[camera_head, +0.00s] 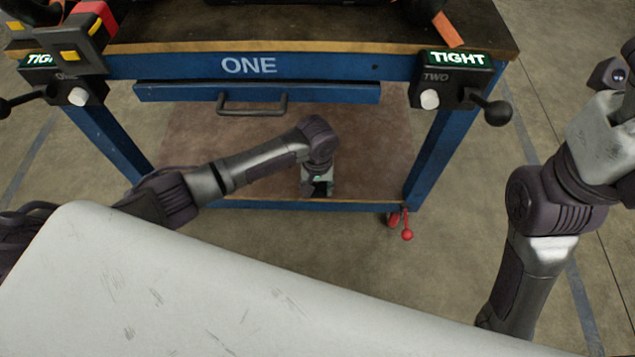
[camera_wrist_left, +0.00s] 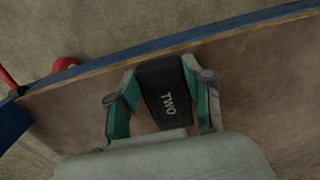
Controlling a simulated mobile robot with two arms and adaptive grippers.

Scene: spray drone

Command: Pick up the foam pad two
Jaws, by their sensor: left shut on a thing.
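The foam pad two is a small black block with white "TWO" lettering (camera_wrist_left: 164,92) in the left wrist view. My left gripper (camera_wrist_left: 163,98) has its two green-lined fingers on either side of the pad and is shut on it. In the head view, my left gripper (camera_head: 318,187) is low down, at the front of the cart's brown lower shelf (camera_head: 375,150). The pad is above the shelf surface in the picture; I cannot tell whether it still touches it. My right arm is at the right edge of the head view, and its fingertips do not show.
Clamp units marked TIGHT (camera_head: 452,75) sit at both front corners. A red caster lever (camera_head: 407,230) is at the lower right. Floor in front is clear.

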